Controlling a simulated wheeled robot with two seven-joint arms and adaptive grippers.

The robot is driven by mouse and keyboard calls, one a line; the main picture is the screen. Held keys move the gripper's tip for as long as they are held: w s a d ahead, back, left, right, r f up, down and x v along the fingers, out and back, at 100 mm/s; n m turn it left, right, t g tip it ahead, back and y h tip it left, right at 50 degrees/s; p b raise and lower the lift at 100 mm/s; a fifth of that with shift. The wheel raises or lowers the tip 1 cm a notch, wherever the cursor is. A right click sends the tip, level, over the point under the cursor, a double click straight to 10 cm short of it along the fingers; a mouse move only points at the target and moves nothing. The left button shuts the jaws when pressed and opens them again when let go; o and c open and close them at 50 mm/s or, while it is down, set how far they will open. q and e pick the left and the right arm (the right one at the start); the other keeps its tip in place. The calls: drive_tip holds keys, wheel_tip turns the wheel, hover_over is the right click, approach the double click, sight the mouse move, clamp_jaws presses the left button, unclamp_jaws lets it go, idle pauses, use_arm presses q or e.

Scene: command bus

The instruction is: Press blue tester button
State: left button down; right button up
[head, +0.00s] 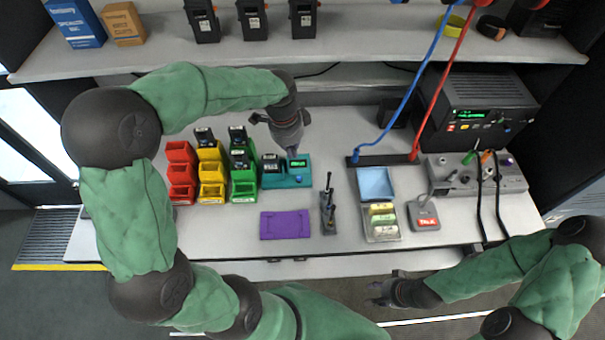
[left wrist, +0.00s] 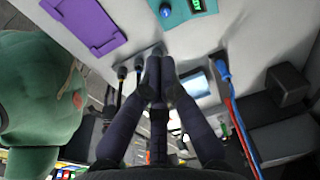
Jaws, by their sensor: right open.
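The teal tester (head: 274,183) sits on the bench near the middle, with a green lit display and a round blue button (head: 298,179) at its front right. In the left wrist view the tester (left wrist: 188,14) is at the top edge, its blue button (left wrist: 165,10) just beyond my fingertips. My left gripper (head: 292,153) hangs over the tester's back edge, pointing down. In the left wrist view its fingers (left wrist: 160,58) are together, with nothing seen between them. I see a gap between fingertips and button in that view. My right gripper (head: 374,293) is open and empty in front of the bench.
Red, yellow and green bins (head: 211,171) stand left of the tester. A purple plate (head: 286,225) lies in front. To the right are a radio stand (head: 328,212), an open blue-lidded case (head: 375,183), a talk box (head: 424,215) and a power supply (head: 478,110) with cables.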

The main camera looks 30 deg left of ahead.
sight(299, 180)
use_arm(q)
drive_tip(key=shift+f, duration=0.15)
idle(0.3)
drive_tip(key=f+b, duration=0.1)
drive_tip(key=f, duration=0.3)
drive_tip(key=w+f+b, duration=0.1)
drive_tip(key=f+b, duration=0.1)
drive_tip(key=f, duration=0.3)
drive_tip(key=f+b, duration=0.2)
drive_tip(key=f, duration=0.3)
drive_tip(key=shift+w+d, duration=0.25)
drive_tip(key=shift+d, duration=0.15)
